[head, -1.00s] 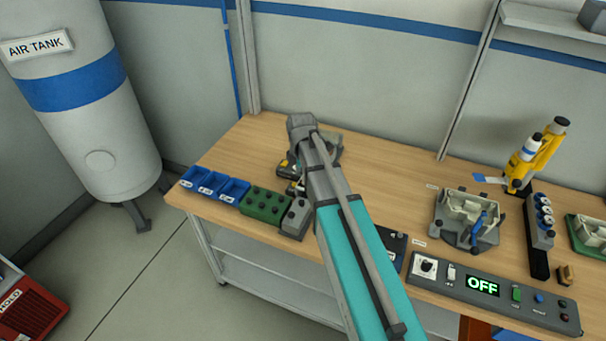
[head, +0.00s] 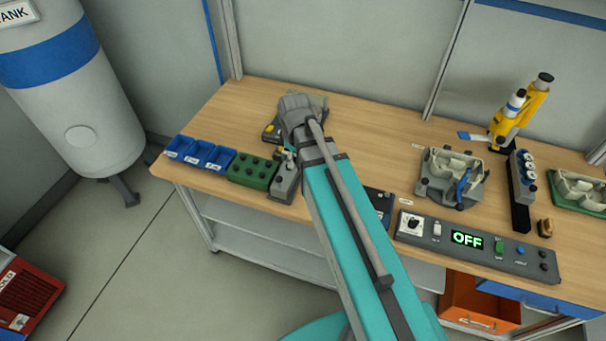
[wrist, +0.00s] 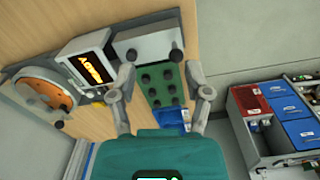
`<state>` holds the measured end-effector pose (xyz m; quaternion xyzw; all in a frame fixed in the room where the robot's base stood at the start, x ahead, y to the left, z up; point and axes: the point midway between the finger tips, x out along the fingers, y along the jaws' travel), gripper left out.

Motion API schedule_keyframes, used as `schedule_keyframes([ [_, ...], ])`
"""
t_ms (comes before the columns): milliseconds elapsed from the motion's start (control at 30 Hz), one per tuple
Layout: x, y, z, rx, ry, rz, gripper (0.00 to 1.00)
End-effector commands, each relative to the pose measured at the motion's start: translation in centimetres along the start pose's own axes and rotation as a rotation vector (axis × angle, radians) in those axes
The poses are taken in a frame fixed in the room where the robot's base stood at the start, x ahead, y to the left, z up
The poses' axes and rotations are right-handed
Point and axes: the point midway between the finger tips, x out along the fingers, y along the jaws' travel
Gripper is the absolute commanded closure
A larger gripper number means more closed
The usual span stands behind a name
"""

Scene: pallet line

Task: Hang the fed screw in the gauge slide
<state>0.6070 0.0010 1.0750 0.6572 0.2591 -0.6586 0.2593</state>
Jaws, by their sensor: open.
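My gripper (wrist: 160,74) is open and empty in the wrist view, its two fingers apart above the bench. Between and beyond them are a green block (wrist: 163,86) with several dark knobs and a grey block (wrist: 148,45) with dark knobs. A small device with a lit amber display (wrist: 93,66) and a round bowl with an orange inside (wrist: 45,92) stand to the left. I cannot make out a screw, nor tell for certain which part is the gauge slide. In the head view my arm's end partly hides this area and the fingertips are unclear.
Blue bins (head: 200,154) stand at the bench's left end. A control panel reading OFF (head: 468,239), a grey fixture (head: 452,178) and a yellow tool (head: 519,110) are on the right. The bench's back middle is clear. An orange drawer (head: 480,302) is below.

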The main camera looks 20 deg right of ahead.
Motion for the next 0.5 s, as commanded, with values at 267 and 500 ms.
schedule_keyframes([
  [267,0.0,-2.9,3.3,0.42,0.0,0.001,0.37],
  [500,0.0,-4.3,4.9,0.681,0.001,0.001,0.37],
])
